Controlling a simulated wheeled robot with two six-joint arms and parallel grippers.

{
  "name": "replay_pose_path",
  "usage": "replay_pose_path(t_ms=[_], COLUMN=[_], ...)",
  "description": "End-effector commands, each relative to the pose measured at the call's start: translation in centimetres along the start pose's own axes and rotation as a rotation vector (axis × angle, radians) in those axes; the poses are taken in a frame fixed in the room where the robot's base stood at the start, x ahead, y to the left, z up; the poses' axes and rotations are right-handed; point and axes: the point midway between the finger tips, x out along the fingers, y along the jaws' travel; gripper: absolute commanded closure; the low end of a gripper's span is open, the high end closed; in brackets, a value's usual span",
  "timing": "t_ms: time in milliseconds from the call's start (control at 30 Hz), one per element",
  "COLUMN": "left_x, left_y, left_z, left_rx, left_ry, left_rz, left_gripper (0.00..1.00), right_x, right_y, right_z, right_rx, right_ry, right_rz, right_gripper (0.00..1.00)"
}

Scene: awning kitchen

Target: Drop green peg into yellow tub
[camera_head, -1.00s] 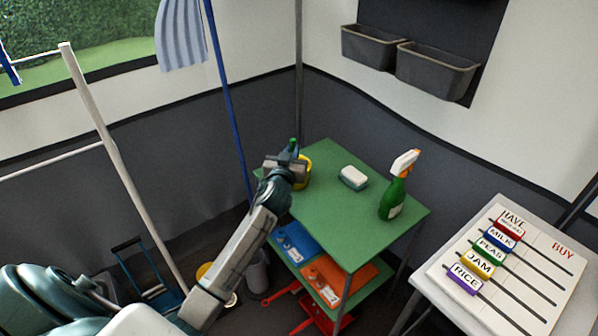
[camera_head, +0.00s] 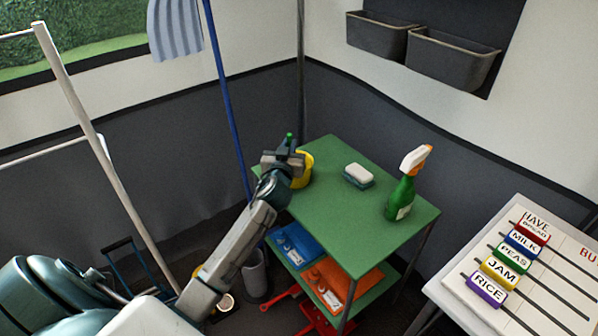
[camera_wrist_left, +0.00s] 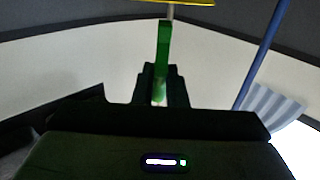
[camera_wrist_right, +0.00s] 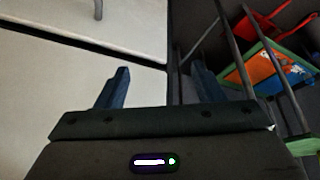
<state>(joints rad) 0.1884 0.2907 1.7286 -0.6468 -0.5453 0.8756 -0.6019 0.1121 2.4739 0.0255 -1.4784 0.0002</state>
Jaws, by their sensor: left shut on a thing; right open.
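My left gripper (camera_head: 284,160) is at the far left corner of the green table top and shut on the green peg (camera_head: 289,137), whose top sticks up above the jaws. In the left wrist view the green peg (camera_wrist_left: 162,50) stands between the two fingers. The yellow tub (camera_head: 304,170) stands on the table just right of and partly behind my left gripper, which hides part of it. A yellow edge (camera_wrist_left: 190,2) shows at the top of the left wrist view. My right gripper (camera_wrist_right: 158,90) is open and empty in the right wrist view.
A sponge (camera_head: 358,175) and a green spray bottle (camera_head: 402,190) stand on the green table (camera_head: 345,222). Its lower shelf holds blue and orange items. A white board with word tiles (camera_head: 530,262) is at the right. A blue pole (camera_head: 228,100) rises close behind my left arm.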

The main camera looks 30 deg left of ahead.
Motion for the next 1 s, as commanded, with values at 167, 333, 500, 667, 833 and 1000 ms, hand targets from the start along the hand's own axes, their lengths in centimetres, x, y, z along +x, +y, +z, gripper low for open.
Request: replay_pose_path(t_ms=[167,333,500,667,833,1000], left_x=[-0.5,-0.63,-0.64,-0.63,-0.63,-0.89], left_y=[-0.21,-0.25,-0.26,-0.26,-0.26,-0.24], left_z=[1.16,1.29,1.27,1.27,1.28,1.3], left_rx=[0.0,0.0,0.0,0.0,0.0,0.0], left_ry=[0.0,0.0,0.0,0.0,0.0,0.0], left_rz=[-0.004,-0.005,-0.005,-0.005,-0.005,-0.005], left_gripper=[1.0,1.0,1.0,0.65,0.63,0.63], right_x=[1.08,1.24,1.22,1.23,1.23,1.25], right_y=[-0.66,-0.84,-0.84,-0.84,-0.83,-0.83], right_z=[-0.2,-0.4,-0.42,-0.42,-0.43,-0.45], right_rx=[0.009,0.012,0.012,0.012,0.012,0.012], right_ry=[0.057,0.076,0.077,0.077,0.077,0.078], right_rz=[-0.025,-0.032,-0.032,-0.032,-0.032,-0.032], right_gripper=[0.38,0.38,0.38,0.38,0.38,0.38])
